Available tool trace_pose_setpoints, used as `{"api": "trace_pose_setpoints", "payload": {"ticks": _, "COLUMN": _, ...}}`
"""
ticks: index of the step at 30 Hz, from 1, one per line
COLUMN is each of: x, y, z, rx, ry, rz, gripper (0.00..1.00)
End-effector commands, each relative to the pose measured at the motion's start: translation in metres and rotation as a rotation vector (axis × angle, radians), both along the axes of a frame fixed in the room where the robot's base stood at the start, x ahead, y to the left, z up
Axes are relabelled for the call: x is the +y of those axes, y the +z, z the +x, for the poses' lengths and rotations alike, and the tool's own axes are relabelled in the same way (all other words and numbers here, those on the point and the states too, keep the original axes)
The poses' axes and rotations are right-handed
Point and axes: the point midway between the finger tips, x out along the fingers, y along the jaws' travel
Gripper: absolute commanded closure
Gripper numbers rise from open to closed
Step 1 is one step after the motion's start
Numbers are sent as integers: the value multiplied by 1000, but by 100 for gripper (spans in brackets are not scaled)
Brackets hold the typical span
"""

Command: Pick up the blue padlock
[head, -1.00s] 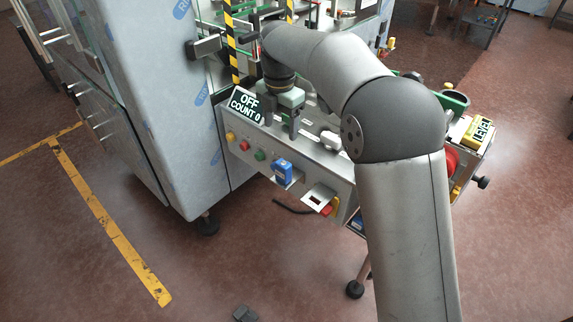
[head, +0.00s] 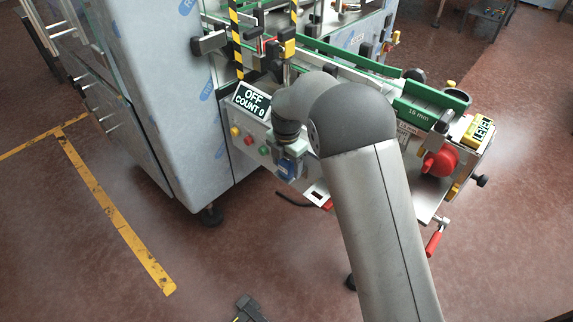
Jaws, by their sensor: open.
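The blue padlock (head: 287,170) is at the front control panel of the machine, right of the coloured buttons. It is partly covered by my gripper (head: 291,166), so its shackle and full outline are hidden. My gripper points down over the padlock, with its fingers close to it. It is open; I cannot tell whether the fingers touch the padlock or stand on both sides of it.
The panel has a display (head: 251,100) reading OFF, COUNT 0, and a green button (head: 264,150). A white plate (head: 316,194) with a red part juts out lower right. A red knob (head: 440,163) and green conveyor rail (head: 432,103) are at right.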

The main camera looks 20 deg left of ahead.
Motion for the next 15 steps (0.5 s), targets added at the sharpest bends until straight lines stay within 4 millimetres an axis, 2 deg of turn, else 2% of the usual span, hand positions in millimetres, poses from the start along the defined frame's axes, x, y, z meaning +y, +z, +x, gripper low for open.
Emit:
{"api": "trace_pose_setpoints", "payload": {"ticks": 3, "x": 0, "y": -9, "z": 0, "rx": 0, "ry": 0, "rz": -1, "gripper": 35}}
{"api": "trace_pose_setpoints", "payload": {"ticks": 10, "x": 0, "y": -10, "z": 0, "rx": 0, "ry": 0, "rz": 0, "gripper": 35}}
{"api": "trace_pose_setpoints", "payload": {"ticks": 15, "x": 0, "y": -10, "z": 0, "rx": 0, "ry": 0, "rz": 0, "gripper": 82}}
